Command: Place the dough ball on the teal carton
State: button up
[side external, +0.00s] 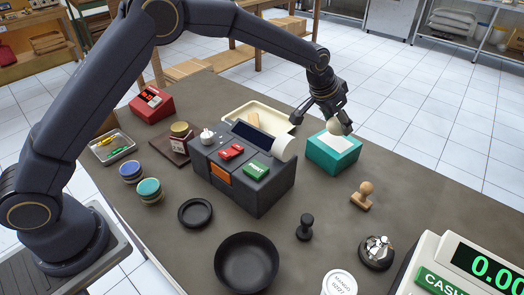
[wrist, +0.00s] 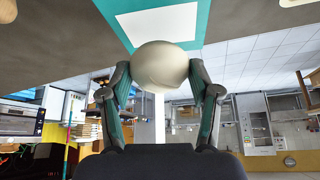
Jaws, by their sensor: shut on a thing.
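The dough ball (side external: 334,127) is pale and round, held between the fingertips of my gripper (side external: 337,123). In the wrist view the dough ball (wrist: 160,66) sits between the two fingers of my gripper (wrist: 160,78), which press on its sides. The teal carton (side external: 328,164) stands on the counter with a white panel on top. The ball is over the far edge of the carton's top; I cannot tell whether it touches. In the wrist view the ball covers part of the carton's (wrist: 116,22) edge.
A dark grey register-like box (side external: 262,192) with a paper roll (side external: 285,148) stands left of the carton. A cream tray (side external: 236,119) lies behind it. A wooden stamp (side external: 362,195) and a black stamp (side external: 305,227) stand nearer the front.

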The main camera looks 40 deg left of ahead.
aim_at(336, 132)
jog(key=shift+w+f, duration=0.2)
jog(key=shift+f, duration=1.6)
jog(key=shift+f, duration=0.1)
jog(key=o, duration=1.2)
jog(key=shift+c, duration=0.2)
